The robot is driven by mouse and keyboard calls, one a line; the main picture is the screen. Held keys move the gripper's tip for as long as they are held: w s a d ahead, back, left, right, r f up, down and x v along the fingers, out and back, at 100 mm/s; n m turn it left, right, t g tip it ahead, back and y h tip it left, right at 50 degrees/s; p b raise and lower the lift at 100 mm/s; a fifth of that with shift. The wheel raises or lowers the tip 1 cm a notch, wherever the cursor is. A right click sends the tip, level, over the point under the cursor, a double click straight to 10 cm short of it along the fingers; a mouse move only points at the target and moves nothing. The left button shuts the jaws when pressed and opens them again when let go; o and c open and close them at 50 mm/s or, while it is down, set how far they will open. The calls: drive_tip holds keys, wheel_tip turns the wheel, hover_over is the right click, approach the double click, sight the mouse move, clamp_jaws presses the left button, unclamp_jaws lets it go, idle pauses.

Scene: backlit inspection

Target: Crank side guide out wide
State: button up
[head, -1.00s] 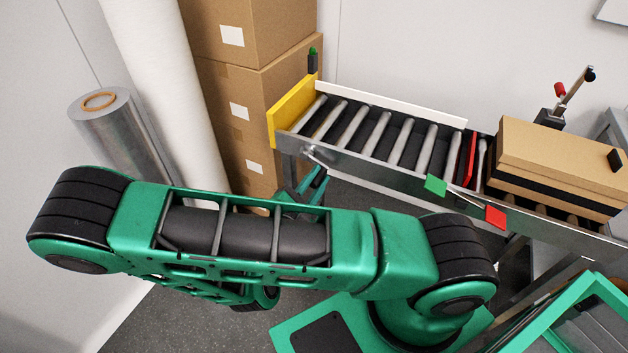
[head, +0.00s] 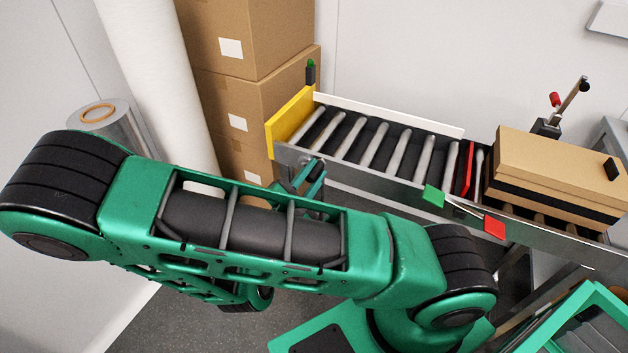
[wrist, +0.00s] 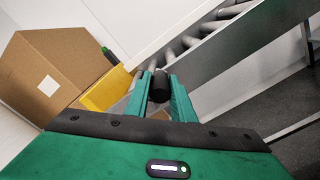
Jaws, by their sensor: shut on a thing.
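The roller conveyor (head: 350,167) runs from the yellow end plate (head: 291,121) to the right. A white side guide (head: 388,114) lies along its far edge. My gripper (head: 312,170) is at the conveyor's near side, close to the yellow end, partly hidden behind my arm. In the wrist view my gripper (wrist: 159,84) is shut on a black crank knob (wrist: 159,88), which sits between the two green fingers. The rest of the crank is mostly hidden by the fingers.
Stacked cardboard boxes (head: 234,95) and a tall white roll (head: 160,90) stand left of the conveyor. A large carton (head: 556,165) sits on the rollers at right, near a red bar (head: 467,168). Green (head: 434,196) and red (head: 494,227) tags mark the near rail.

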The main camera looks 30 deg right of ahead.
drive_tip(key=shift+w+a+r, duration=0.8)
drive_tip(key=shift+w+r, duration=0.25)
drive_tip(key=shift+r, duration=0.05)
drive_tip(key=shift+w, duration=0.1)
drive_tip(key=shift+w+a+r, duration=0.25)
drive_tip(key=shift+w+a, duration=0.7)
drive_tip(key=shift+w, duration=0.3)
drive_tip(key=shift+w+a+f, duration=0.3)
drive_tip(key=shift+w+a, duration=0.2)
drive_tip(key=shift+w, duration=0.15)
drive_tip(key=shift+w+a+f, duration=0.25)
drive_tip(key=shift+w+a, duration=0.2)
drive_tip(key=shift+w, duration=0.15)
